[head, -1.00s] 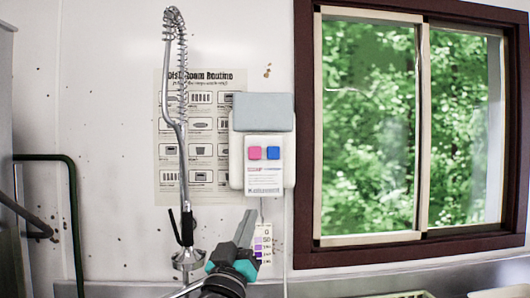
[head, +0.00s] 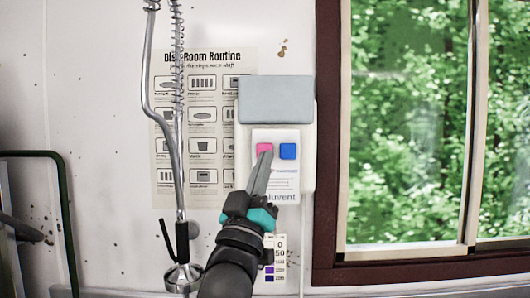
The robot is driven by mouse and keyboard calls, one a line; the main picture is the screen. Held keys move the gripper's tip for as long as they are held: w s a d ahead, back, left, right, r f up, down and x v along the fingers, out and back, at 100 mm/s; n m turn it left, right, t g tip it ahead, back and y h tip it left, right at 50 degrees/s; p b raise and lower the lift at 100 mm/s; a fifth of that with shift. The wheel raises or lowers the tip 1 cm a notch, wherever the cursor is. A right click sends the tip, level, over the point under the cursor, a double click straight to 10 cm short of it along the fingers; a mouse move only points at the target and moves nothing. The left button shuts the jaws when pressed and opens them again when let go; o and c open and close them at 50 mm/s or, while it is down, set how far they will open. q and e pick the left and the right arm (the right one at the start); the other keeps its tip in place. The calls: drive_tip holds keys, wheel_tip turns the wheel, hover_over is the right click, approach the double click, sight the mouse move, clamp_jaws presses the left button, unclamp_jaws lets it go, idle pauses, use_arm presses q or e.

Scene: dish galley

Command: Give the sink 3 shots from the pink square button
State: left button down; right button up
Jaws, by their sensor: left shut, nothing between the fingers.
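The dispenser (head: 308,170) is a white wall unit with a grey top (head: 275,100). On its front label are a pink square button (head: 265,149) and, to its right, a blue button (head: 288,151). My left gripper (head: 265,158) is shut and empty, pointing up. Its fingertips overlap the lower part of the pink button in the head view. I cannot tell whether they touch it or press it. The fingers hide part of the label. The sink basin and my right gripper are not in view.
A spray hose with a metal pipe (head: 166,125) hangs left of the dispenser, in front of a wall poster (head: 203,120). A colour test strip card (head: 280,258) hangs below the dispenser. A dark-framed window (head: 328,140) is on the right.

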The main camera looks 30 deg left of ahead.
sight(267, 148)
use_arm(q)
drive_tip(key=w+a+b, duration=0.1)
drive_tip(key=w+a, duration=0.2)
drive_tip(key=w, duration=0.4)
drive_tip(key=shift+w+a, duration=0.4)
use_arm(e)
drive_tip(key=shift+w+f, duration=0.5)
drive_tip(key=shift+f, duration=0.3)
use_arm(q)
drive_tip(key=shift+w, duration=0.1)
idle(0.9)
drive_tip(key=shift+w+a, duration=0.15)
drive_tip(key=shift+w, duration=0.15)
drive_tip(key=shift+w+a+b, duration=0.35)
drive_tip(key=shift+w+a, duration=0.05)
drive_tip(key=shift+w, duration=0.25)
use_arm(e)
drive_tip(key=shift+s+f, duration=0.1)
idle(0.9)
use_arm(q)
drive_tip(key=shift+d, duration=0.1)
drive_tip(key=shift+s+d+f+p, duration=0.15)
drive_tip(key=shift+s+d, duration=0.1)
drive_tip(key=shift+s, duration=0.25)
drive_tip(key=shift+s+d+r+p, duration=0.1)
drive_tip(key=shift+s+d+p, duration=0.1)
drive_tip(key=shift+s, duration=0.3)
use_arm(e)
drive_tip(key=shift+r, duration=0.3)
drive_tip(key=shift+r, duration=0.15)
